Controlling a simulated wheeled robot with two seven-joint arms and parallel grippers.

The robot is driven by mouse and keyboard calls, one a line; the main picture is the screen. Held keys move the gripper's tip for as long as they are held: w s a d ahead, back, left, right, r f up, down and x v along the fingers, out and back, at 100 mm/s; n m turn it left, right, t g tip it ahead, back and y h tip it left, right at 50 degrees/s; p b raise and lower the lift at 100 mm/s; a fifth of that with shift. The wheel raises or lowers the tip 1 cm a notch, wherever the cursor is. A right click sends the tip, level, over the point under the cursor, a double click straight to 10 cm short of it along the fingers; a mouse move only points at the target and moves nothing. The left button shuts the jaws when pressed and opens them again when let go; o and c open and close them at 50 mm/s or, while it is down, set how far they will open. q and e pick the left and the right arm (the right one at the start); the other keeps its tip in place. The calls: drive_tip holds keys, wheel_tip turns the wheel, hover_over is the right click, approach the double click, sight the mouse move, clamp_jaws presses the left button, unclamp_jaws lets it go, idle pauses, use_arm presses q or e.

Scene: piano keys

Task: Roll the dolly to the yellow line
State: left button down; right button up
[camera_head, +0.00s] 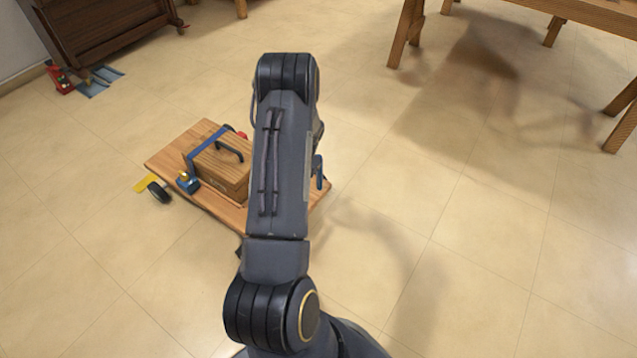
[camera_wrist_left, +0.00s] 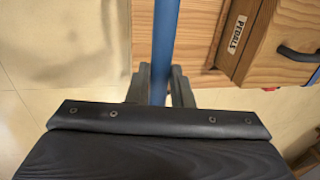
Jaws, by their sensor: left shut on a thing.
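The dolly (camera_head: 170,150) is a flat wooden board with a dark wheel (camera_head: 158,191) showing at its left. A wooden box (camera_head: 222,172) with a dark handle and a blue strap rides on it; in the left wrist view the box (camera_wrist_left: 275,50) carries a "PEDALS" label. A blue upright bar (camera_wrist_left: 166,35) runs between the fingers of my left gripper (camera_wrist_left: 159,88), which is shut on it. In the head view my arm hides that gripper and part of the dolly. A small yellow patch (camera_head: 145,184) lies beside the wheel; I cannot tell whether it is the line. My right gripper is out of view.
A dark wooden piece of furniture (camera_head: 100,25) stands at the back left, with small red and blue items (camera_head: 92,80) at its foot. A wooden table (camera_head: 580,12) stands at the upper right. The tiled floor between is clear.

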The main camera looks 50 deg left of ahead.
use_arm(q)
drive_tip(key=shift+s+a, duration=0.25)
drive_tip(key=shift+a, duration=0.55)
drive_tip(key=shift+s+a, duration=0.2)
drive_tip(key=shift+a, duration=0.65)
drive_tip(key=shift+s+a, duration=0.25)
drive_tip(key=shift+a, duration=0.55)
drive_tip(key=shift+a+r, duration=0.1)
drive_tip(key=c, duration=1.3)
unclamp_jaws()
wheel_tip(320, 180, up, 8)
drive_tip(key=d+p, duration=0.1)
drive_tip(key=p, duration=0.2)
drive_tip(key=shift+w+d+f, duration=0.2)
drive_tip(key=shift+d+f, duration=0.05)
drive_tip(key=shift+d, duration=0.05)
